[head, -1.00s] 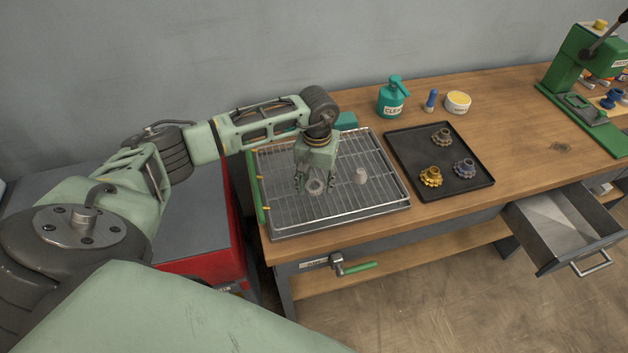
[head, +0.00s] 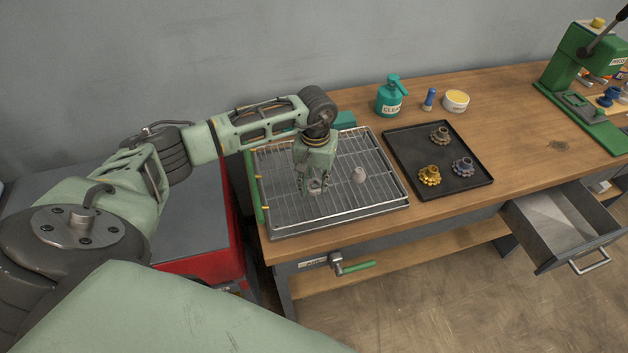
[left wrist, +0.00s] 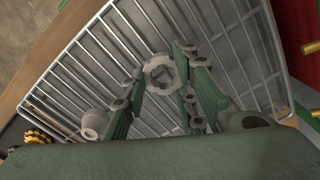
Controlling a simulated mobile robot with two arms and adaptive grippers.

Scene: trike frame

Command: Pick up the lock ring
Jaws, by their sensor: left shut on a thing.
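The lock ring (head: 316,186) is a small grey notched ring at the wire rack over the tray. My left gripper (head: 313,191) points down at it, with a finger on either side. In the left wrist view the lock ring (left wrist: 160,74) shows between the fingertips of my left gripper (left wrist: 162,66), which is shut on it. Whether the ring still touches the rack is hard to tell. My right gripper is not in view.
A small pale conical part (head: 358,174) stands on the wire rack (head: 378,190), right of the gripper. A black tray (head: 408,155) with three toothed parts lies further right. An open drawer (head: 560,225) juts out at the front right.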

